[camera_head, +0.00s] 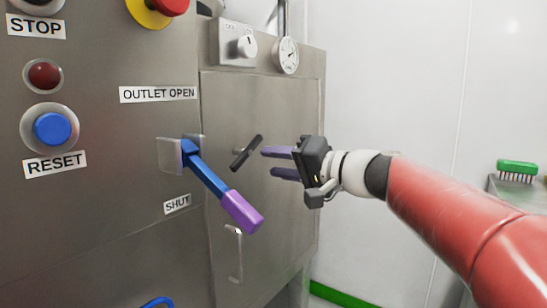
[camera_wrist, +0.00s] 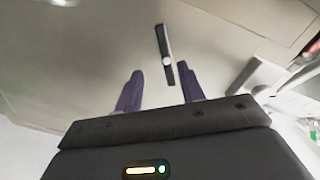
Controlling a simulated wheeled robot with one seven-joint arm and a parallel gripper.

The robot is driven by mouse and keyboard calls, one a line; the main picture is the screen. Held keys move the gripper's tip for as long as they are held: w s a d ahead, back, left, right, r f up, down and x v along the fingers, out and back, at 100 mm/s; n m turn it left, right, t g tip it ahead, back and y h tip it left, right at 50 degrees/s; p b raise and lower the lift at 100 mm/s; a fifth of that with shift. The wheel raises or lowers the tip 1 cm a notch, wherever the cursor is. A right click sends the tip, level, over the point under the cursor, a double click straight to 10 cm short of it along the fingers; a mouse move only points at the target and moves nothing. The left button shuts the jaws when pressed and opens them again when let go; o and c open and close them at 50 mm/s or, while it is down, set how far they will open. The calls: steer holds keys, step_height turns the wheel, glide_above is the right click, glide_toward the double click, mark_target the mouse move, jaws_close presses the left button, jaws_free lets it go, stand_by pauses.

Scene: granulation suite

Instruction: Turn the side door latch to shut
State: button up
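The side door latch (camera_head: 246,152) is a dark bar on a small pivot on the grey side door (camera_head: 285,115). In the head view it is tilted, its upper end to the right. In the wrist view the latch (camera_wrist: 164,54) lies ahead of and between my fingertips, near upright in that picture. My gripper (camera_head: 266,162) is open, its two purple fingers apart and pointing at the door, just right of the latch. Nothing is between the fingers (camera_wrist: 159,76), and they appear apart from the latch.
A blue lever with a purple grip (camera_head: 240,212) juts from the front panel, left of my gripper, between the OUTLET OPEN and SHUT labels. A door handle (camera_head: 235,253) is below. A knob (camera_head: 246,46) and a gauge (camera_head: 286,55) are above. A green brush (camera_head: 517,170) lies at right.

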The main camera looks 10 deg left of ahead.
mark_target(250, 152)
steer(key=shift+y, duration=0.3)
steer(key=x, duration=0.2)
steer(key=p+x, duration=0.1)
steer(key=x, duration=0.2)
steer(key=r+x, duration=0.1)
steer(key=x, duration=0.2)
steer(key=shift+w+d+p, duration=0.1)
steer(key=shift+w+p, duration=0.3)
steer(key=shift+c, duration=0.5)
jaws_close()
